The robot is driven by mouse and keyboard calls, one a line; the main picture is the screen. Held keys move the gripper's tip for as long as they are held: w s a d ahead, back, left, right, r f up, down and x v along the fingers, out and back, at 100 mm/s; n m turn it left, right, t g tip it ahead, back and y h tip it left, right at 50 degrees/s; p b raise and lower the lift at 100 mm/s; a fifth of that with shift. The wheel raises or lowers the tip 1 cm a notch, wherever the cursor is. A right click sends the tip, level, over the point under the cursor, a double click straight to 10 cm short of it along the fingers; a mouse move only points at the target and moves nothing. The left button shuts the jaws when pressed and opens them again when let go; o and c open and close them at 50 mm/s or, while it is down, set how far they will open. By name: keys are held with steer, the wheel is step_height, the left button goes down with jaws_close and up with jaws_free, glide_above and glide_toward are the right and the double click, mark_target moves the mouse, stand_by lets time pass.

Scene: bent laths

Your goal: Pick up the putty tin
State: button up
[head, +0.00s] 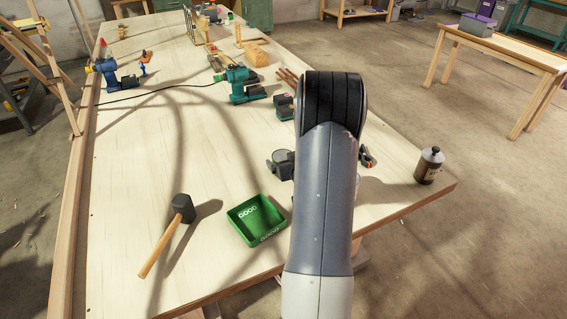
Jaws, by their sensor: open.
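I cannot make out the putty tin for certain. A dark object with a round grey top (281,160) shows just left of my arm, partly covered by it; I cannot tell what it is. My arm (330,190) rises from the bottom edge and hides part of the table's right side. My gripper is not visible; it is hidden behind the arm or out of frame.
On the workbench (150,200) lie a mallet (182,210), a green tray (257,220), a teal power tool (240,85), a blue tool (108,75) and an orange-black tool (367,157). The left-centre is mostly clear.

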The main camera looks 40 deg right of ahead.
mark_target(282, 156)
steer(key=shift+p+x, duration=0.85)
steer(key=shift+x, duration=1.6)
steer(key=shift+f, duration=0.15)
steer(key=shift+c, duration=0.2)
steer(key=c, duration=1.2)
